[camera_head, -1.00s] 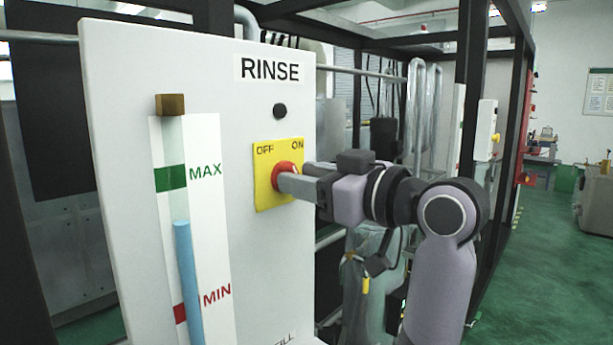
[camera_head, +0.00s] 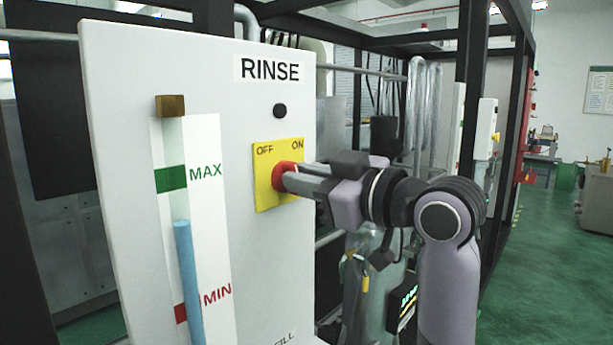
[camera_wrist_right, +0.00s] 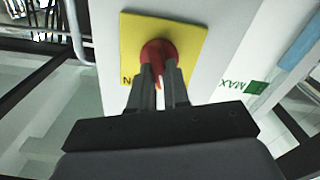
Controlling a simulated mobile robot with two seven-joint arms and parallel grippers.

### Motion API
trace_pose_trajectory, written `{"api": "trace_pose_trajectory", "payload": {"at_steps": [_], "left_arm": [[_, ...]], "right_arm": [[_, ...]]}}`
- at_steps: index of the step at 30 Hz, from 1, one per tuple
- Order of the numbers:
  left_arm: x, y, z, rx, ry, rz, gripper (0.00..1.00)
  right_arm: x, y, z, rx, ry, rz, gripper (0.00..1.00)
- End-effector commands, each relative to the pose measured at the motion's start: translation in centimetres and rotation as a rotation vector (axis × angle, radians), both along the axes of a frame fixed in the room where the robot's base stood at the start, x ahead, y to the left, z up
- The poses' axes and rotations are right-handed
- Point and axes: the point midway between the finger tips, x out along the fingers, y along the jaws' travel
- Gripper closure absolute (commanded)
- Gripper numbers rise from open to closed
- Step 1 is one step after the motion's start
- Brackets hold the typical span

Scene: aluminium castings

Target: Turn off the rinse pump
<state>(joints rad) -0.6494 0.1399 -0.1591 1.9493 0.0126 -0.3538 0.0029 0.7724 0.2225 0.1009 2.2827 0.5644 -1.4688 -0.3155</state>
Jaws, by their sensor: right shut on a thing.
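The rinse pump switch is a red knob (camera_head: 281,175) on a yellow plate (camera_head: 263,197) marked OFF at its left and ON at its right. The plate sits on a white panel (camera_head: 130,110) labelled RINSE. My right gripper (camera_head: 288,179) reaches in from the right and is shut on the red knob. In the right wrist view the red knob (camera_wrist_right: 157,52) shows between the fingers of the right gripper (camera_wrist_right: 159,75), and the yellow plate (camera_wrist_right: 190,38) lies behind it. The fingers hide part of the knob, so its pointing direction is unclear. My left gripper is not in view.
A level gauge (camera_head: 185,250) with a blue column and MAX and MIN marks is on the panel's left. A dark round lamp or button (camera_head: 280,111) sits above the plate. Black frame posts (camera_head: 466,110) stand behind my right arm. Green floor (camera_head: 545,260) is open at right.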

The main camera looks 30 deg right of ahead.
Motion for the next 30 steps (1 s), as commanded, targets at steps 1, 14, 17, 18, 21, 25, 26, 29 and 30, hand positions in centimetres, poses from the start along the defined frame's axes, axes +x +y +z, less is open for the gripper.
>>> {"api": "trace_pose_trajectory", "payload": {"at_steps": [1,14,17,18,21,25,26,29,30], "left_arm": [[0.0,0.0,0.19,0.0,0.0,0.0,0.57],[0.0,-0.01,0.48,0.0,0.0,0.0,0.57],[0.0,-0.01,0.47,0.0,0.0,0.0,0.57],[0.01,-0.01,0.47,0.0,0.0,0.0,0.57],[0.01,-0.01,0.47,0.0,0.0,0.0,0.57],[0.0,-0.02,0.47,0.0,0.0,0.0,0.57],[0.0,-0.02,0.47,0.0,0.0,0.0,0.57],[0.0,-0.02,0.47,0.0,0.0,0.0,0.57],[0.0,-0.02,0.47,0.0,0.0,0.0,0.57]], "right_arm": [[0.0,-0.08,0.01,-0.04,-0.011,-0.003,1.0],[-0.02,0.1,-0.09,-0.177,-0.061,0.002,1.0],[-0.03,0.11,-0.1,-0.177,-0.061,0.002,1.0],[-0.03,0.11,-0.1,-0.178,-0.061,0.002,1.0],[-0.03,0.12,-0.1,-0.178,-0.06,0.001,0.74],[-0.03,0.11,-0.1,-0.176,-0.061,0.002,0.58],[-0.03,0.11,-0.1,-0.176,-0.061,0.002,0.58],[-0.03,0.11,-0.08,-0.175,-0.061,0.001,0.58],[-0.03,0.09,-0.08,-0.175,-0.061,0.001,0.58]]}}
